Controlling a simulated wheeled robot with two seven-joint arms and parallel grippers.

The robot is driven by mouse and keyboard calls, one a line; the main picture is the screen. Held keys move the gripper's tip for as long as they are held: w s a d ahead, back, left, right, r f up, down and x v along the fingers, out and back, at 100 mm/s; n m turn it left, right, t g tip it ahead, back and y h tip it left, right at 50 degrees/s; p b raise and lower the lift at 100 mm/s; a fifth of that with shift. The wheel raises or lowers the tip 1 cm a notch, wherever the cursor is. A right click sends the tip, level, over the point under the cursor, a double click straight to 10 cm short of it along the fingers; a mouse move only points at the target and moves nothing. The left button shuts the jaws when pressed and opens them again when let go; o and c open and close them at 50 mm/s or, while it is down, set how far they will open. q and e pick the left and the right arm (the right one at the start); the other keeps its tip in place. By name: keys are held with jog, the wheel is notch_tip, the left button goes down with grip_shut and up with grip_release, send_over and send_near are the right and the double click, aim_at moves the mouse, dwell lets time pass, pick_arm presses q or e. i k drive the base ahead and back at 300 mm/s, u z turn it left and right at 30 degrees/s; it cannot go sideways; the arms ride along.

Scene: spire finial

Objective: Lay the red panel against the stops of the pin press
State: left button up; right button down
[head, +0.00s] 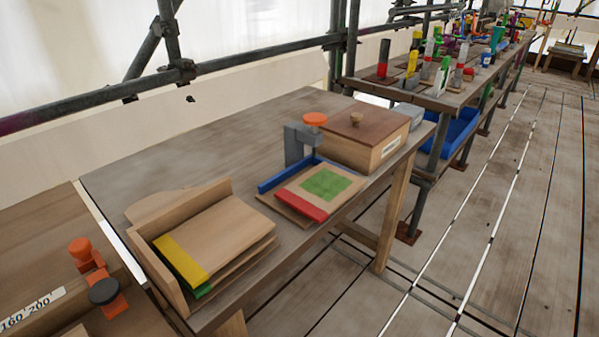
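The pin press (297,147) stands on the wooden table, with a grey bracket, an orange knob (315,119) on top and blue stops (284,177) along the left and back of its bed. A wooden panel with a red edge strip (302,206) and a green square (325,184) lies flat on the press bed, red strip towards the front. Its left and back edges are close to the blue stops; I cannot tell whether they touch. Neither of my grippers is in view.
A wooden rack (182,207) at left holds stacked panels with yellow (180,259) and green (203,291) edge strips. A lidded wooden box (365,137) stands just behind the press. An orange and black device (104,290) is at lower left. The table's back left is clear.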

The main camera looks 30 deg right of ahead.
aim_at(316, 193)
jog(key=u, duration=1.55)
jog(key=k, duration=1.05)
jog(key=z, duration=1.4)
jog(key=i, duration=0.55)
jog(key=z, duration=0.05)
